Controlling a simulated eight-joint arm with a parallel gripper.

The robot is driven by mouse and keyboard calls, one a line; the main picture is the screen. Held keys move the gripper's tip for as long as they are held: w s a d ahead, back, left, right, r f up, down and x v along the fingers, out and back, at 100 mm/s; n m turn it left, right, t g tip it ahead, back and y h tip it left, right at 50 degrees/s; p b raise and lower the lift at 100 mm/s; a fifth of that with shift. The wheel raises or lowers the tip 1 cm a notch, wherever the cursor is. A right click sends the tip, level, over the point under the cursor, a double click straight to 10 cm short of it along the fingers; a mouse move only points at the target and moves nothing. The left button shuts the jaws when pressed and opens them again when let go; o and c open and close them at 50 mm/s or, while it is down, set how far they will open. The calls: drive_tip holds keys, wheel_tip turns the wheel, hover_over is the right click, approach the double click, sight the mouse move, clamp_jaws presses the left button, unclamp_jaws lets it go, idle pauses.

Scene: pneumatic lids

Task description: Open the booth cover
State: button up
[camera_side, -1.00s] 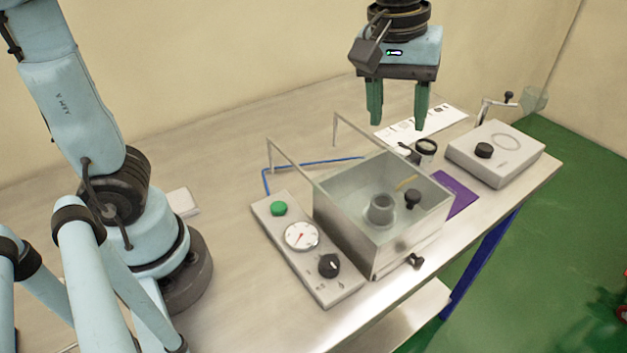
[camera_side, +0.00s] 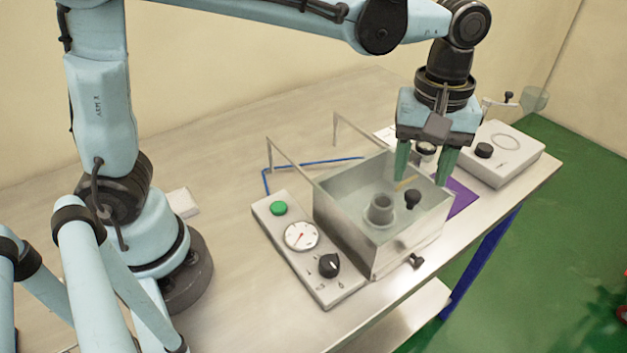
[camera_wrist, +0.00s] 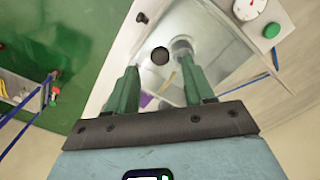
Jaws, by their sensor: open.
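The booth (camera_side: 345,238) is a metal box with a clear, glassy cover (camera_side: 385,175) lying flat over its top. A black round knob (camera_side: 412,198) stands on the cover's right part; it also shows in the wrist view (camera_wrist: 160,56). A grey cylinder (camera_side: 380,212) shows through the cover. My gripper (camera_side: 421,183) is open and empty, with green fingers pointing down over the booth's back right edge. In the wrist view the knob appears between and just beyond the fingertips (camera_wrist: 160,68). The height gap between fingertips and knob is hard to tell.
A control panel with a green button (camera_side: 279,208), gauge (camera_side: 301,235) and black dial (camera_side: 329,265) lies left of the booth. Thin wire posts and a blue hose (camera_side: 315,163) are behind. A grey box (camera_side: 505,150) stands at right.

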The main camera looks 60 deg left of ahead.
sight(414, 193)
drive_tip(key=shift+f, duration=2)
clamp_jaws()
